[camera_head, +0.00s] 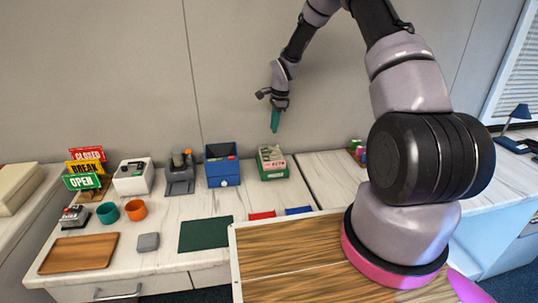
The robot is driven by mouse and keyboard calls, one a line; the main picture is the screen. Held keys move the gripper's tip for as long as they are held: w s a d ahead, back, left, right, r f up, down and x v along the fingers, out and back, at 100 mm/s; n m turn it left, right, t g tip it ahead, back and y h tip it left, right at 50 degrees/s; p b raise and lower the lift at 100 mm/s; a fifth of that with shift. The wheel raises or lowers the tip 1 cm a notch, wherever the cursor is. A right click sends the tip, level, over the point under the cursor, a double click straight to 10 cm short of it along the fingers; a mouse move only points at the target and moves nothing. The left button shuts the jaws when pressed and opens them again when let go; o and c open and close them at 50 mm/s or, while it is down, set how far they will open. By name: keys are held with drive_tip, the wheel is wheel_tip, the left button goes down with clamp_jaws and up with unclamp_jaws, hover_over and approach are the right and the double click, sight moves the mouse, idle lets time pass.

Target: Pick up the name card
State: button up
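I cannot pick out the name card for certain. A green box (274,173) on the counter holds pale, card-like pieces (270,157) with dark marks, too small to read. My gripper (275,121) hangs in the air above this box, pointing down, well clear of the counter. A narrow teal shape shows at its tip. I cannot tell whether this is its fingers or something held, nor whether the fingers are apart.
Left of the green box stand a blue box (222,173), a grey device (180,180) and several signs (85,170). A dark green mat (206,234), a wooden tray (79,253) and two cups (136,210) lie nearer. A wall rises behind.

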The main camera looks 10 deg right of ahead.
sight(269, 147)
drive_tip(key=f, duration=0.3)
drive_tip(key=w+a+f, duration=0.1)
drive_tip(key=f, duration=0.6)
drive_tip(key=shift+w+a, duration=0.25)
drive_tip(key=shift+a, duration=0.05)
drive_tip(key=shift+f, duration=0.25)
clamp_jaws()
